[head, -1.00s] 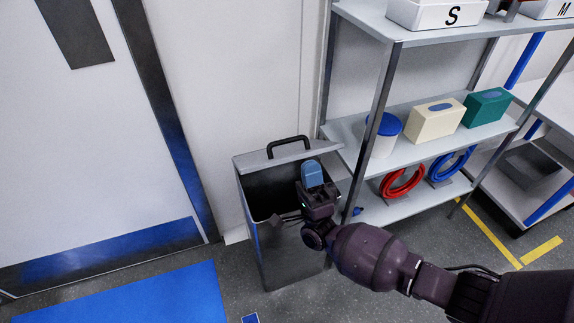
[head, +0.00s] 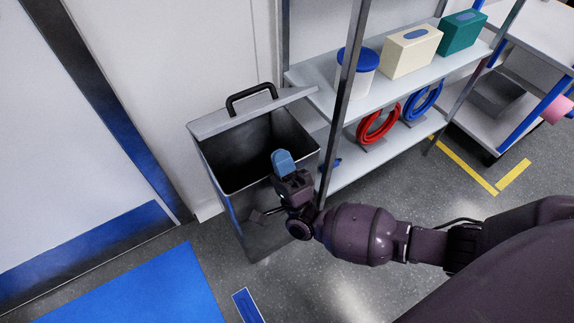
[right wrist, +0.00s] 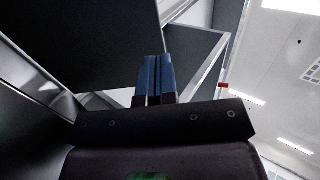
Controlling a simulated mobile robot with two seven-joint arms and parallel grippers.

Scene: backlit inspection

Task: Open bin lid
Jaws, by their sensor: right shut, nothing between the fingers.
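The grey bin (head: 225,205) stands against the wall, and its dark inside shows in the head view. Its light grey lid (head: 215,122) is raised along the back, with a black handle (head: 251,92) on it. My right gripper (head: 282,160) is over the bin's front rim, with its blue fingers shut and empty, pointing up. It is apart from the lid handle and hides part of the front rim. The right wrist view shows the shut blue fingers (right wrist: 153,80) among dark panels; I cannot tell which panel is the lid. My left gripper is not in view.
A metal shelf rack (head: 345,105) stands close to the bin's right, its upright just behind my right gripper. It holds a white tub (head: 360,75), boxes and red and blue coils. A blue mat (head: 140,290) lies on the floor in front. A door is at left.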

